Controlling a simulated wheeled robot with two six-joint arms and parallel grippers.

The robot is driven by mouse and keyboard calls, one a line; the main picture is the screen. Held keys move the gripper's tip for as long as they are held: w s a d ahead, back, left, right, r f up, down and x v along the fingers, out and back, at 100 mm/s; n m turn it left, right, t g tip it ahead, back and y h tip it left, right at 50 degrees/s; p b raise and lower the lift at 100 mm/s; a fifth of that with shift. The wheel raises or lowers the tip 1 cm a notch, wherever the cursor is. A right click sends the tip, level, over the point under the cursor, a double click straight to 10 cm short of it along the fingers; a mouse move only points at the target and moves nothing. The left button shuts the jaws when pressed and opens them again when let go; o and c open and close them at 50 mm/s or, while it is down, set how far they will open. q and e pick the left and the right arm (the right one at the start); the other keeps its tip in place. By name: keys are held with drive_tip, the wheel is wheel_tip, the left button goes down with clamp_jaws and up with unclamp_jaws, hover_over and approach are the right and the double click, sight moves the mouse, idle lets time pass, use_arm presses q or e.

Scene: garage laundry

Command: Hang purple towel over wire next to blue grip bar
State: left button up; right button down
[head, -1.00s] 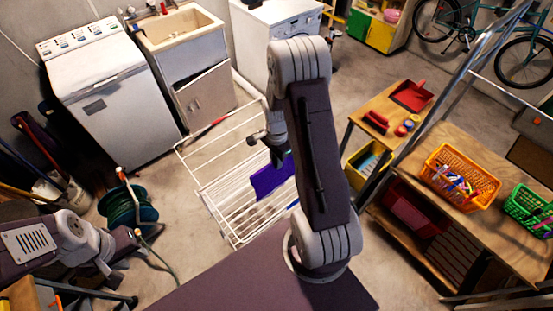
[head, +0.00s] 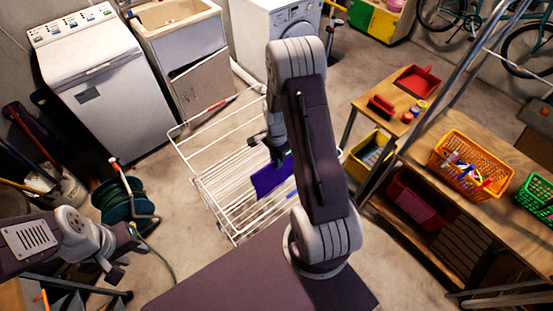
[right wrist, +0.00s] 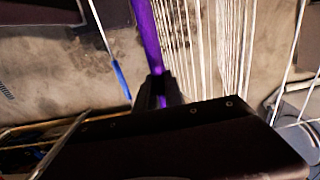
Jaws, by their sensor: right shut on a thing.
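The purple towel (head: 270,178) hangs from my right gripper (head: 272,143) over the white wire drying rack (head: 207,187). In the right wrist view, the towel (right wrist: 146,35) is a narrow purple strip running up from the shut fingers (right wrist: 158,90), left of the rack's parallel wires (right wrist: 195,50). The blue grip bar (right wrist: 121,80) sits on a wire to the left of the towel, apart from it. My right arm hides part of the rack in the head view. My left gripper (head: 115,272) is low at the left, away from the rack; its fingers are unclear.
A red grip (head: 214,107) is on the rack's far bar. A green hose reel (head: 122,198) stands left of the rack. A washing machine (head: 95,85) and a sink cabinet (head: 190,60) are behind. A wooden bench with an orange basket (head: 468,165) is at the right.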

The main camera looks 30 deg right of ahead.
sight(276, 175)
drive_tip(key=shift+f+b, duration=3.6)
drive_tip(key=shift+f, duration=1.6)
drive_tip(key=c, duration=1.4)
unclamp_jaws()
drive_tip(key=shift+o, duration=0.2)
wheel_tip(276, 175, up, 9)
drive_tip(key=shift+r, duration=0.1)
